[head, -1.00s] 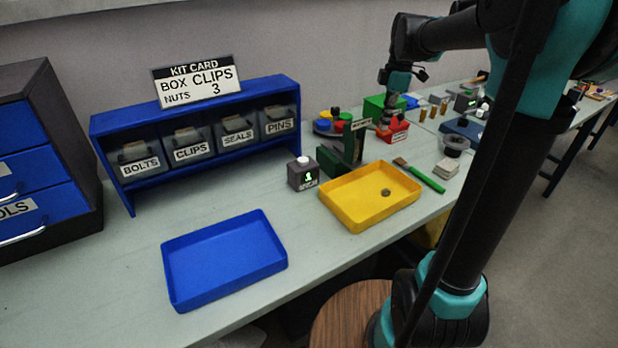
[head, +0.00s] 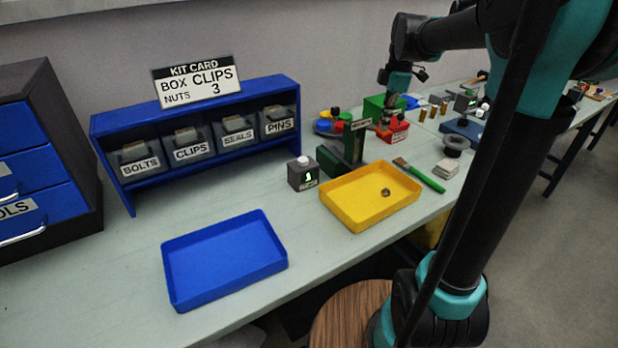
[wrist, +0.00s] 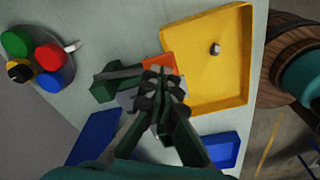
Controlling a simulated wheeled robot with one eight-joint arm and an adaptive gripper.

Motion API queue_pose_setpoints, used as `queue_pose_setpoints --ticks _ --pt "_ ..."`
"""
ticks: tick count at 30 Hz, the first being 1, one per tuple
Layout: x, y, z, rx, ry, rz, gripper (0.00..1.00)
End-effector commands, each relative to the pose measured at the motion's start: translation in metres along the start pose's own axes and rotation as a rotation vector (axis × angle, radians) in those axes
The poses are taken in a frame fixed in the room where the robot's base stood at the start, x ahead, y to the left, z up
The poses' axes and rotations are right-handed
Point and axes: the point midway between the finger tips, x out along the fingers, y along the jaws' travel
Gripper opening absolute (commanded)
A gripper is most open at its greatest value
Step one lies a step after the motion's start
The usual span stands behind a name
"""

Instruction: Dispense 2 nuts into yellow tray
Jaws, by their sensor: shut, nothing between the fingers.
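The yellow tray (head: 345,215) lies on the bench, with one small nut (head: 386,193) on its floor. In the wrist view the tray (wrist: 205,85) is right of my gripper, and the nut (wrist: 215,48) shows in it. A dark green dispenser-like stand (head: 350,150) with a small label stands behind the tray's left corner. My gripper (head: 384,125) points down beside the red labelled bin (head: 398,133). In the wrist view my gripper (wrist: 160,78) is shut and empty, over or beside an orange-red part and a green fixture (wrist: 112,83). Exact contact cannot be told.
A dark box (head: 302,173) with a green display and white button stands left of the tray. A blue tray (head: 215,290), a rack of labelled bins (head: 200,138) and a green-handled brush (head: 425,178) are also on the bench. Bench between the blue tray and rack is clear.

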Motion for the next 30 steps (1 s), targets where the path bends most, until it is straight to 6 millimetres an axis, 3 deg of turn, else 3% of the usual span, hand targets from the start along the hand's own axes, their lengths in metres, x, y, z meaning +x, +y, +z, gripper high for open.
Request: queue_pose_setpoints --ticks 10,26,30 --pt "0.003 0.000 0.000 0.000 0.000 0.000 0.00" --pt "0.040 0.000 0.004 0.000 0.000 0.000 0.00" --pt "0.040 0.000 0.004 0.000 0.000 0.000 0.00"
